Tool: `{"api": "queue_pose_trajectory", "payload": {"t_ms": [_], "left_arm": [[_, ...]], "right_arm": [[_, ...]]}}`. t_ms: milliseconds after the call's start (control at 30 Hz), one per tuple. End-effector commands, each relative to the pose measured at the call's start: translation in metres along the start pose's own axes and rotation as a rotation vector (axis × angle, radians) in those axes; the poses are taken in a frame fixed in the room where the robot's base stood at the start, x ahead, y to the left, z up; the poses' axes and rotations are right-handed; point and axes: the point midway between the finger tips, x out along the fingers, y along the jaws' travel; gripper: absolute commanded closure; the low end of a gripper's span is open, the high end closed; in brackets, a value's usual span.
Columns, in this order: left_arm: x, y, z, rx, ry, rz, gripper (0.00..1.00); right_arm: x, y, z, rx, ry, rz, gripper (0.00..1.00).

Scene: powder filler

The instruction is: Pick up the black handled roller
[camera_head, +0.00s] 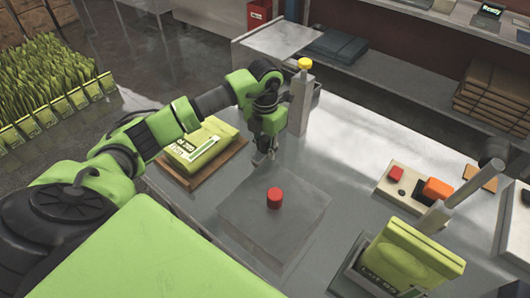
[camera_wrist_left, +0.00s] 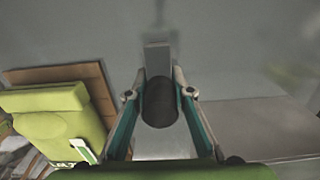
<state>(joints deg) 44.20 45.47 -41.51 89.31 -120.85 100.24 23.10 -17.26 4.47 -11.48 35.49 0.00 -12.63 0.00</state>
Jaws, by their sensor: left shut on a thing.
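In the left wrist view, the roller's black rounded handle (camera_wrist_left: 159,102) sits between the two fingers of my left gripper (camera_wrist_left: 159,88). The fingers touch it on both sides, so the gripper is shut on it. A light grey part (camera_wrist_left: 157,58) extends beyond the handle toward the top of that view. In the head view, my left gripper (camera_head: 264,152) points down over the metal table, just behind a grey box. The roller itself is too small and too covered there to make out. My right gripper is not in view.
A green bag (camera_head: 200,146) lies on a brown board left of the gripper. The grey box (camera_head: 250,222) with a red knob (camera_head: 274,198) stands in front. A yellow-topped post (camera_head: 300,100) rises close behind. A red-and-orange button panel (camera_head: 408,192) and another green bag (camera_head: 410,262) are right.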

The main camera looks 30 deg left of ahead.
Motion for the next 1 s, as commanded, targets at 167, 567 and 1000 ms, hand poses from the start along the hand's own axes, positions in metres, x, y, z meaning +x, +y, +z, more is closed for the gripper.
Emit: {"api": "queue_pose_trajectory", "payload": {"t_ms": [167, 567, 1000], "left_arm": [[-0.024, 0.001, 0.002, 0.0, -0.006, 0.001, 1.0], [-0.093, -0.004, -0.082, 0.001, -0.004, 0.006, 1.0], [-0.122, -0.009, -0.138, -0.001, -0.002, 0.001, 1.0]], "right_arm": [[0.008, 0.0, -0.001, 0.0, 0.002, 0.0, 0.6], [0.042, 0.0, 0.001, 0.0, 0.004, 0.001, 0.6], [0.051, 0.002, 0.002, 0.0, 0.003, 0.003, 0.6]]}}
